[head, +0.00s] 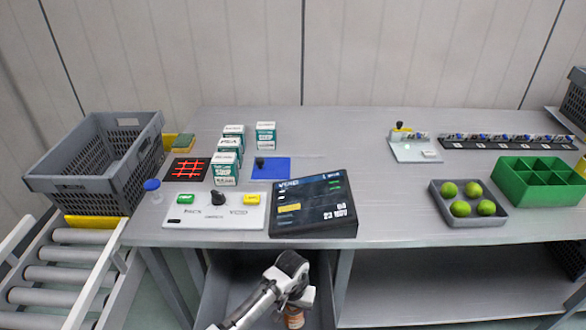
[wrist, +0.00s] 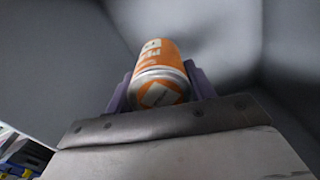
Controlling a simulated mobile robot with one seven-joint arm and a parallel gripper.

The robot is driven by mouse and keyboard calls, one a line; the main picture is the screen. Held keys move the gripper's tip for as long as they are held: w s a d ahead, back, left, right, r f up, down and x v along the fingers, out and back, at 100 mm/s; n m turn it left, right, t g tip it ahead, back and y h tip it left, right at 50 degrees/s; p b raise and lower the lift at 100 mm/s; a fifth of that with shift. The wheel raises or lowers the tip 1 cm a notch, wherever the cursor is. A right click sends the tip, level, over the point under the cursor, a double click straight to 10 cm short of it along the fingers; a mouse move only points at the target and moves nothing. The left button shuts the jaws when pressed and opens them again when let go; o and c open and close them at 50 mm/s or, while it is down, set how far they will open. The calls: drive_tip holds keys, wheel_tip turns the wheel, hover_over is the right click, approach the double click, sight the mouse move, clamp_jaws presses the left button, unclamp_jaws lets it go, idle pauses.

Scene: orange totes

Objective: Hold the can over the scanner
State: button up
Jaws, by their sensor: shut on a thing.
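An orange and white can (wrist: 160,72) with a silver end sits between the purple fingers of my gripper (wrist: 162,88) in the wrist view. My gripper is shut on it. In the head view the can (head: 294,319) shows only in part below my gripper (head: 295,308), in front of the table edge and at the grey bin under the table. A black plate with glowing red crossing lines, which looks like the scanner (head: 187,169), lies on the left of the table, far from the can. Nothing stands on it.
The table edge lies between my gripper and the scanner. A button panel (head: 230,222), a tilted display (head: 318,222), several white-green boxes (head: 224,170) and a blue-capped bottle (head: 153,190) stand near the scanner. Grey bin walls (wrist: 220,30) surround the can. The table's middle is clear.

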wheel_tip(320, 180, down, 10)
drive_tip(key=n+b, duration=0.1)
drive_tip(key=n, duration=0.1)
drive_tip(key=shift+w+r+n+b, duration=0.25)
drive_tip(key=shift+w+n+b, duration=0.1)
drive_tip(key=shift+n+b, duration=0.05)
drive_tip(key=shift+a, duration=0.1)
